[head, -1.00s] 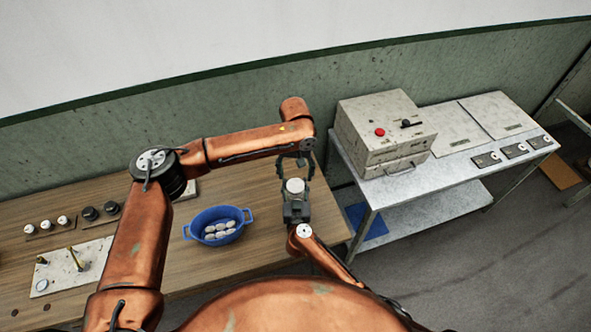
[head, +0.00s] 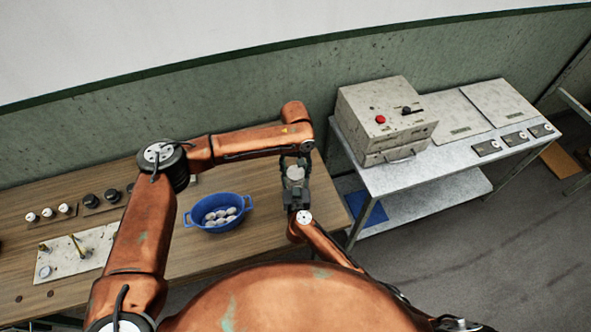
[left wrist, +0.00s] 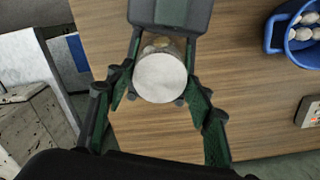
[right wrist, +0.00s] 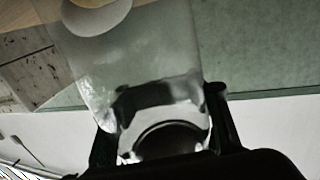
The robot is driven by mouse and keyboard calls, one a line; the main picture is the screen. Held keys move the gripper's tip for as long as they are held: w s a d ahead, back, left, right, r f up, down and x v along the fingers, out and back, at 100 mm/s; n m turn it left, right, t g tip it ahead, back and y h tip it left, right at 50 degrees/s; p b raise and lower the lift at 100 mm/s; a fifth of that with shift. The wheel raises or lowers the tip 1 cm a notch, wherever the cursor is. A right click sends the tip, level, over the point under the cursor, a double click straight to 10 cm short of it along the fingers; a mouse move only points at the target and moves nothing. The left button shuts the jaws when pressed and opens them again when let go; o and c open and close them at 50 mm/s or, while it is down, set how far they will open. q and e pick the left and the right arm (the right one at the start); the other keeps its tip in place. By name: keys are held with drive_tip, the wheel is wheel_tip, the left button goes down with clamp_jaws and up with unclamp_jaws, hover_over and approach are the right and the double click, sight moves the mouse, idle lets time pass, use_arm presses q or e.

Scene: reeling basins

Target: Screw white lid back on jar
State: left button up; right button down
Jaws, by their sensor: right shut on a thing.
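The jar (right wrist: 140,60) is clear and shut in my right gripper (head: 296,190), which holds it above the table's right end. The white lid (left wrist: 160,77) shows as a round disc over the jar in the left wrist view; I cannot tell whether it is seated. My left gripper (left wrist: 157,98) points down over the jar, its fingers apart on either side of the lid, with no clear grip on it. In the head view the left fingers partly hide the jar. A pale rounded shape in the right wrist view could be the lid or something in the jar.
A blue basin (head: 187,217) with several white cocoons stands on the wooden table (head: 240,258), left of the grippers. White and black knobs and a plate with brass pegs (head: 80,250) lie farther left. A metal bench with a control box (head: 385,110) stands to the right.

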use_arm(q)
drive_tip(key=c, duration=0.8)
drive_tip(key=m, duration=1.4)
drive_tip(key=shift+m, duration=0.4)
drive_tip(key=o, duration=1.3)
drive_tip(key=shift+c, duration=0.2)
drive_tip(key=shift+r, duration=2.25)
drive_tip(key=shift+c, duration=0.3)
